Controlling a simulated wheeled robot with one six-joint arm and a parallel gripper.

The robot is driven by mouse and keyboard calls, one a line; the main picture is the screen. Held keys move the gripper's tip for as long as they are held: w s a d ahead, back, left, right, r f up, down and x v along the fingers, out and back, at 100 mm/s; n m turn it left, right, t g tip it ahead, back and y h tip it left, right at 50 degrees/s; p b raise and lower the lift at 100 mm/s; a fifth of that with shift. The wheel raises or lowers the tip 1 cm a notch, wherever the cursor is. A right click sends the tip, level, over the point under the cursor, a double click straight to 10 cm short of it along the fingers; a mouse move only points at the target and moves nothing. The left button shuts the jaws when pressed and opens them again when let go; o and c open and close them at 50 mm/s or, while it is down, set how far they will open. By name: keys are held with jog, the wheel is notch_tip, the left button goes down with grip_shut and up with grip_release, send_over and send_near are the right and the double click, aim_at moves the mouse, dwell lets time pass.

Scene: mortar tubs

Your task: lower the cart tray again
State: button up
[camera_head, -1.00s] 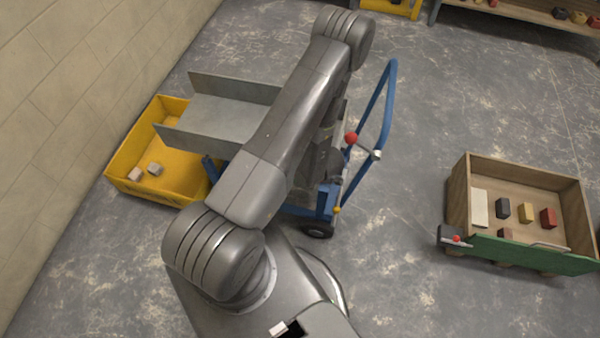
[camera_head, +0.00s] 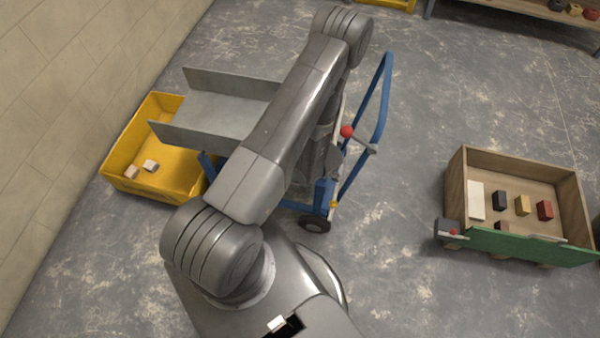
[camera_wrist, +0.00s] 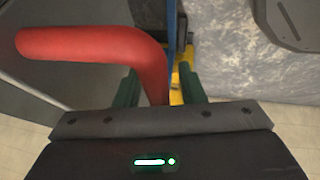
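The cart (camera_head: 378,105) has a blue frame and stands mostly behind my arm in the head view. Its grey tray (camera_head: 215,112), with raised side walls, reaches left over a yellow bin; the tray's bare floor shows and its right end is hidden. I cannot tell its tilt exactly. A lever with a red knob (camera_head: 347,131) sits by the blue frame. In the wrist view a bent red handle (camera_wrist: 90,43) runs down between the two green fingers of my gripper (camera_wrist: 158,70). The fingers are apart, with a gap at the right of the handle. My arm hides the gripper in the head view.
The yellow bin (camera_head: 185,172) by the wall holds two small pale blocks. A wooden crate (camera_head: 520,165) with a green front and several blocks stands at the right. A shelf (camera_head: 520,12) is at the back. The floor between cart and crate is clear.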

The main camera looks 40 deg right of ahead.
jog(key=shift+s+d+r, duration=0.15)
jog(key=shift+s+r, duration=0.15)
jog(key=shift+r, duration=0.2)
jog(key=v, duration=0.4)
jog(key=shift+s+d, duration=0.1)
jog(key=shift+s, duration=0.15)
jog(key=o, duration=0.4)
jog(key=s+d, duration=0.1)
jog(key=s, duration=0.2)
jog(key=s+d, duration=0.1)
jog(key=s, duration=0.2)
jog(key=s+d, duration=0.1)
jog(key=s, duration=0.2)
jog(key=shift+d+f, duration=0.2)
jog(key=shift+c, duration=0.2)
jog(key=o, duration=0.4)
jog(key=shift+s+d, duration=0.25)
jog(key=shift+s, duration=0.65)
